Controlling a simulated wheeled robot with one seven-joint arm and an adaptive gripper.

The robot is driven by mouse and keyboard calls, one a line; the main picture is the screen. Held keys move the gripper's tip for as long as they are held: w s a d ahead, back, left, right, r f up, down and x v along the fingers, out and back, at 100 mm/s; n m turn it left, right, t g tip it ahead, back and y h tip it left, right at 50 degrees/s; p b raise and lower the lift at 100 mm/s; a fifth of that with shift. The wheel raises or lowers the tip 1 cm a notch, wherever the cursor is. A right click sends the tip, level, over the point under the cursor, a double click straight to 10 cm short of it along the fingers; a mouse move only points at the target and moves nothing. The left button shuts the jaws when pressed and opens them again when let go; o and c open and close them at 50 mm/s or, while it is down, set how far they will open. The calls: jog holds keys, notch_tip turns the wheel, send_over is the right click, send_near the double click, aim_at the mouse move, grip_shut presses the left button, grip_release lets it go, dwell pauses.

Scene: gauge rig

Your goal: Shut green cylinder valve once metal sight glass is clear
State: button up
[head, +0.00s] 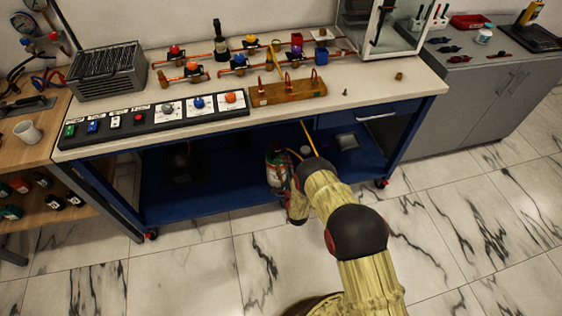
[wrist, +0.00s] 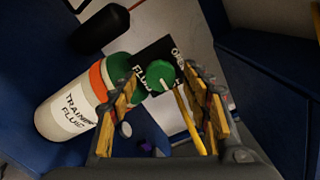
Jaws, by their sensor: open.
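The cylinder, white with a "TRAINING FLUID" label, an orange band and a green top (wrist: 72,112), lies slanted across the left of the wrist view. Its round green valve knob (wrist: 158,79) has a pale mark. My gripper (wrist: 163,84) is open, its yellow-padded fingers on either side of the knob; I cannot tell whether they touch it. In the head view the cylinder (head: 275,178) is in the space under the bench, beside my arm's end, which partly hides it. I cannot pick out the metal sight glass with certainty in either view.
Above is a pale benchtop (head: 365,91) with pipes, coloured valve knobs and a control strip (head: 150,119). A yellow rod (head: 309,138) shows near my arm's end. The blue lower shelf (head: 215,195) is around the cylinder. Marble floor in front is clear.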

jog(key=v, duration=1)
jog(key=shift+s, duration=0.25)
